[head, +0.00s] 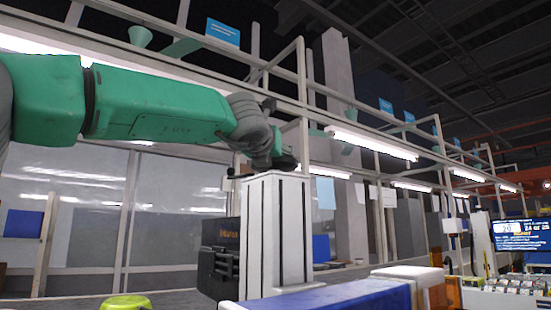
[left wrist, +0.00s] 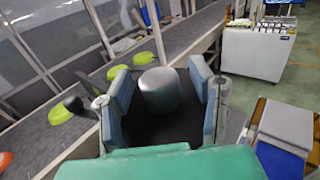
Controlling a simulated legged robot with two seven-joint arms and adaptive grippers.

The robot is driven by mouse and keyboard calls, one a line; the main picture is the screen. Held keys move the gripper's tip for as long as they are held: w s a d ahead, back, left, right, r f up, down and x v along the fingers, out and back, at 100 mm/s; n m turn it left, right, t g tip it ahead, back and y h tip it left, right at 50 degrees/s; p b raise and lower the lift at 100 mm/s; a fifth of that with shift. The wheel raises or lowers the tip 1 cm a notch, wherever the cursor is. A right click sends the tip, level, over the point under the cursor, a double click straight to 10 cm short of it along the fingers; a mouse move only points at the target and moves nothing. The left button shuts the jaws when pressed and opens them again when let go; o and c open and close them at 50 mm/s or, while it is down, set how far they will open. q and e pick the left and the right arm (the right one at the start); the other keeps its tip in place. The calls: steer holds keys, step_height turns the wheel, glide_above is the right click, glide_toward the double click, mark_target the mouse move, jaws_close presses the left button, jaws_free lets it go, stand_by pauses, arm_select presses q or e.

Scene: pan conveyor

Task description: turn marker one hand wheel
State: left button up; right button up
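My left arm comes in from the left in the head view, and my left gripper (head: 272,152) is just above a tall white post with dark grooves (head: 276,225). The left wrist view shows the left gripper (left wrist: 160,78) with its two blue-padded fingers spread wide. A grey cylinder (left wrist: 160,92) stands between them, with dark gaps on both sides. A dark surface lies below it. A black knob-ended lever (left wrist: 75,104) shows beside the left finger. I cannot tell for certain which part is the marker one hand wheel. My right gripper is not in view.
A grey conveyor (left wrist: 75,140) with yellow-green pans (left wrist: 60,115) runs along the left in the wrist view. A black machine box (head: 222,262) adjoins the post. A blue-and-white block (head: 330,296) is in front. A white cabinet (left wrist: 257,50) stands at the back right.

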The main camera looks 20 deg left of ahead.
arm_select(q)
steer(key=shift+s, duration=0.1)
steer(key=s, duration=1.1)
steer(key=shift+s+d, duration=0.15)
steer(key=shift+s, duration=0.25)
